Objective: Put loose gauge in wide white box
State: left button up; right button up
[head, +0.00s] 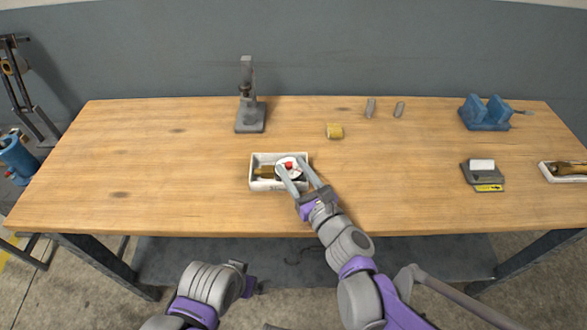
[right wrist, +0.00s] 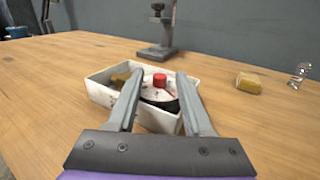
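The gauge (head: 289,163) is round with a white dial, a dark rim and a red knob. It is at the right end of the wide white box (head: 267,185), within its walls as seen from above. My right gripper (head: 293,165) reaches down over the box with one finger on each side of the gauge. In the right wrist view the gauge (right wrist: 159,96) fills the gap between the fingers; whether it touches the box floor is hidden. A brass-brown part (head: 264,172) lies in the box's left end. My left gripper (head: 244,280) is low, in front of the table; its fingers are not clear.
A grey stand (head: 250,115) is behind the box. A blue vise (head: 486,113), a dark scale-like item (head: 483,175) and another white box (head: 548,173) are at right. The left tabletop is clear.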

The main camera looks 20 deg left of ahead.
jog(key=shift+r, duration=0.15)
jog(key=shift+s+d, duration=0.25)
jog(key=p+v, duration=0.1)
jog(key=v, duration=1)
jog(key=shift+s+d, duration=0.1)
